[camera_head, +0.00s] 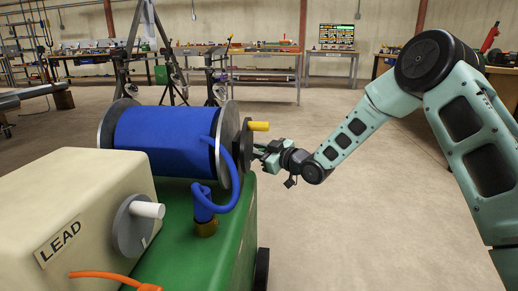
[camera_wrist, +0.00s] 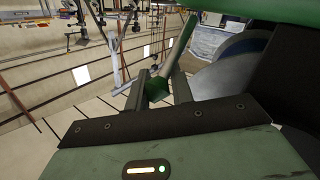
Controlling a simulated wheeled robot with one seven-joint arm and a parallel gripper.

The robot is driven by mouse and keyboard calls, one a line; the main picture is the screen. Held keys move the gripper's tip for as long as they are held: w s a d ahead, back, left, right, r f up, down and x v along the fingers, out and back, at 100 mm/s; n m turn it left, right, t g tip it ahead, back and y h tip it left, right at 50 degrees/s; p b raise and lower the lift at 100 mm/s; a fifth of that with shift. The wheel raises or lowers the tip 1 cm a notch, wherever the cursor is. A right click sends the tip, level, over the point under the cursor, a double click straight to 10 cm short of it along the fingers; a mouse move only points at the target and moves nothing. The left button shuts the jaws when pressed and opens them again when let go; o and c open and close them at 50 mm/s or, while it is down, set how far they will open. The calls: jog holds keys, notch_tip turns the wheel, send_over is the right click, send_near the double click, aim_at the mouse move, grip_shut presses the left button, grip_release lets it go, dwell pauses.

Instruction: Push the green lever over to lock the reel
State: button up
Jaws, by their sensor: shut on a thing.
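The reel, a blue drum (camera_head: 160,138) between dark round flanges, sits on a green cart (camera_head: 190,250) at the left of the head view. My gripper (camera_head: 262,152) is at the right flange, just below the yellow crank handle (camera_head: 260,126). In the wrist view, my two dark fingers (camera_wrist: 160,90) are closed around the green end of the lever (camera_wrist: 157,89). The lever's paler shaft (camera_wrist: 178,60) slants up and to the right from the fingers. In the head view I cannot make out the lever apart from my gripper.
A beige box marked LEAD (camera_head: 70,205) with a grey knob (camera_head: 133,225) stands in front of the reel. A blue hose (camera_head: 214,195) hangs from the reel to a fitting. Tripods and workbenches (camera_head: 270,75) stand behind. The floor right of the cart is clear.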

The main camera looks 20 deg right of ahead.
jog(key=shift+w+a+r+n+g+h+p, duration=0.15)
jog(key=shift+a+r+n+g+h+p, duration=0.2)
jog(key=shift+r+p, duration=0.45)
jog(key=shift+w+a+f+g+h+p, duration=0.15)
jog(key=shift+f+g+h+p, duration=0.2)
jog(key=shift+p, duration=0.3)
jog(key=shift+c, duration=0.2)
jog(key=o, duration=0.9)
jog(key=shift+c, duration=0.2)
jog(key=p+v, duration=0.5)
jog(key=v, duration=1.2)
jog(key=shift+c, duration=0.2)
